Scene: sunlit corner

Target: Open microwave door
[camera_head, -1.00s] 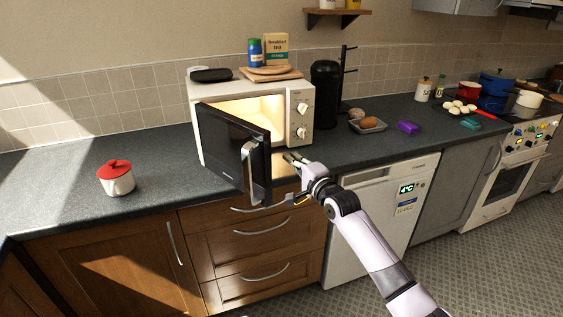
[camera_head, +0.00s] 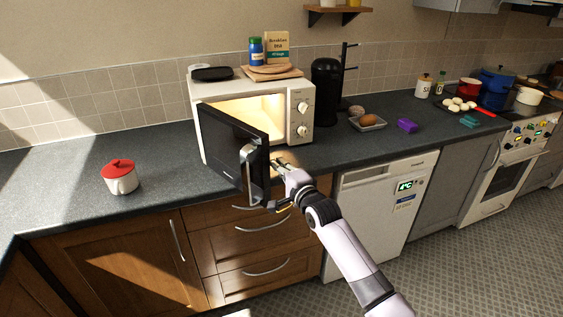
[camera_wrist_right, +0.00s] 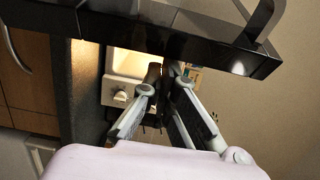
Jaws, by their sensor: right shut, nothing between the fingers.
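The microwave (camera_head: 299,112) stands on the counter with its inside lit. Its dark door (camera_head: 232,147) is partly open and swung out toward me, with a silver handle (camera_head: 249,172) on its outer face. My right gripper (camera_head: 277,162) is shut and empty, just right of the door's free edge, on the inner side. In the right wrist view the door (camera_wrist_right: 180,38) crosses the top and the gripper fingers (camera_wrist_right: 165,75) reach up to its edge. I cannot tell whether they touch it. The left gripper is not in view.
A white pot with a red lid (camera_head: 120,177) stands on the counter to the left. Boards, a tea box (camera_head: 277,46) and a blue jar sit on the microwave. A black coffee machine (camera_head: 326,92) and a tray (camera_head: 367,122) are to its right. Drawers (camera_head: 255,240) lie below.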

